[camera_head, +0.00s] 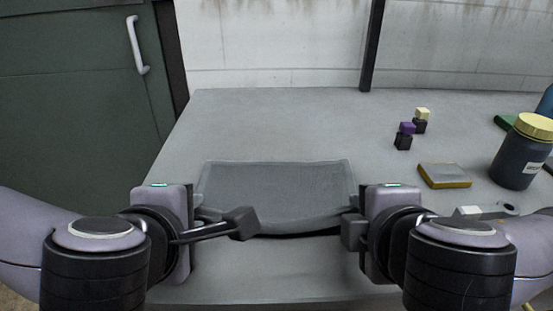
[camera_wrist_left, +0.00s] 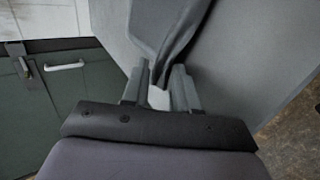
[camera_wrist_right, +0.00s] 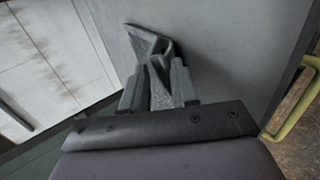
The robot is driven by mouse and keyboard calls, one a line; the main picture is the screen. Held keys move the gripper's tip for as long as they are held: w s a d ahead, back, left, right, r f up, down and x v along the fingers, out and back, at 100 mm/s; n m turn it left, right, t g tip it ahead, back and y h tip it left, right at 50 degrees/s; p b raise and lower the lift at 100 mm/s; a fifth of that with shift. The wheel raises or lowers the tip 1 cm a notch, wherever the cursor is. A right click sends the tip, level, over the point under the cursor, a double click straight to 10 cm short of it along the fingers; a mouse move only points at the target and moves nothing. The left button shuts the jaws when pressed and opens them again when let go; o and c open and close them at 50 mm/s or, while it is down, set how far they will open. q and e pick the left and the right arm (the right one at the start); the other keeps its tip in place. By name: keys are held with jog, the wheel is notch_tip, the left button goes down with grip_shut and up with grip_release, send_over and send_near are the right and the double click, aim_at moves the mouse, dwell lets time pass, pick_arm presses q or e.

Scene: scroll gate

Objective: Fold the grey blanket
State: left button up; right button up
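The grey blanket (camera_head: 275,185) lies on the grey table, its near edge raised off the surface with a dark shadow under it. My left gripper (camera_head: 222,217) is at its near left corner. In the left wrist view, gathered blanket (camera_wrist_left: 172,38) runs down between the fingers, with a pale patch also showing between them. My right gripper (camera_head: 352,218) is at the near right corner. In the right wrist view, bunched cloth (camera_wrist_right: 158,75) sits between the fingers. Both grippers appear shut on the cloth; the exact contact at the left fingertips is partly hidden.
On the table (camera_head: 290,115), small dark blocks topped by a purple block (camera_head: 407,128) and a cream block (camera_head: 422,113) stand right of the blanket. A yellow-edged slab (camera_head: 444,176) and a dark jar (camera_head: 517,160) stand further right. The table behind the blanket is clear.

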pick_arm(q)
jog(key=shift+o, duration=1)
pick_arm(e)
jog(key=shift+o, duration=1)
pick_arm(q)
jog(key=shift+s+r, duration=0.2)
jog(key=shift+r, duration=0.65)
pick_arm(e)
jog(key=shift+s+r, duration=0.15)
jog(key=shift+r, duration=0.75)
pick_arm(q)
jog(key=s+r, duration=0.3)
jog(key=r, duration=0.4)
jog(key=shift+s+r, duration=0.15)
jog(key=shift+s, duration=0.15)
pick_arm(e)
jog(key=s+r, duration=0.3)
jog(key=r, duration=0.4)
jog(key=shift+s, duration=0.35)
